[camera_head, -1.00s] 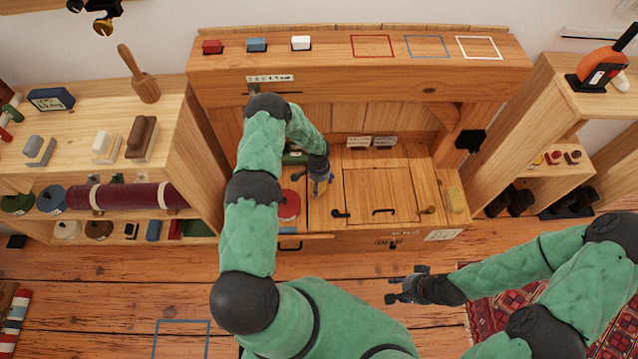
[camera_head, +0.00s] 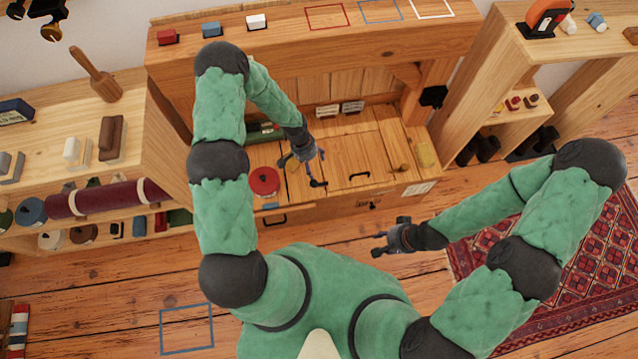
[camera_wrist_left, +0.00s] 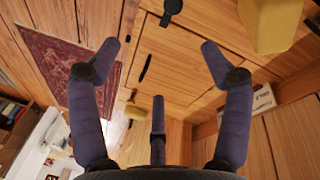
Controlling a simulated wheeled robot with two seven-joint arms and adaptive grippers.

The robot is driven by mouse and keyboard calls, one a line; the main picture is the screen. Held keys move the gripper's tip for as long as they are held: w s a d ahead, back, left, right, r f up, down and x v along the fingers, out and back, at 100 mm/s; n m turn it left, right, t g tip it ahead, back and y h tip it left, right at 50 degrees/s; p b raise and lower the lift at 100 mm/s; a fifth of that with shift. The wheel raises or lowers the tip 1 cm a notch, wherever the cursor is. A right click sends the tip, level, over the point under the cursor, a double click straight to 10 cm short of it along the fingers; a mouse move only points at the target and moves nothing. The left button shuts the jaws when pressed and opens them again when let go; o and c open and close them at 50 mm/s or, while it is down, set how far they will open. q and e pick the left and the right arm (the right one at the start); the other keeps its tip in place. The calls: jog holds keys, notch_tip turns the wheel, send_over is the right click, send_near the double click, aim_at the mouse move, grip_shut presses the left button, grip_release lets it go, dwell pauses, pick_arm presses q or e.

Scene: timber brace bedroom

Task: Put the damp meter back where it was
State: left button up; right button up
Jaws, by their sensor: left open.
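I cannot surely pick out the damp meter in either view. My left gripper (camera_head: 304,160) is above the lidded top of the wooden bench (camera_head: 375,145), between a round red tin (camera_head: 264,181) and a black latch (camera_head: 318,183). In the left wrist view its fingers (camera_wrist_left: 158,60) are spread, with nothing between them. A pale yellow object (camera_wrist_left: 272,22) is close by at the top right of that view, apart from the fingers. My right gripper (camera_head: 388,238) hangs over the floor in front of the bench, its fingers apart and empty.
The bench's upper ledge holds red (camera_head: 167,37), blue (camera_head: 211,29) and white (camera_head: 257,22) blocks beside empty coloured outlines. A crowded shelf (camera_head: 150,130) stands left and another unit (camera_head: 510,50) right. A drawer (camera_head: 285,217) is at the bench front. A patterned rug (camera_head: 530,250) lies at right.

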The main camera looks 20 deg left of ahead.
pick_arm(q)
jog(key=s+d+r+n, duration=0.2)
jog(key=s+d, duration=0.4)
jog(key=s, duration=0.3)
jog(key=s+d+r+n+h, duration=0.1)
jog(key=s+d+r+n, duration=0.1)
jog(key=s+d, duration=0.4)
jog(key=s, duration=0.4)
jog(key=shift+d+r+h, duration=0.15)
jog(key=shift+r+h, duration=0.1)
jog(key=shift+h, duration=0.05)
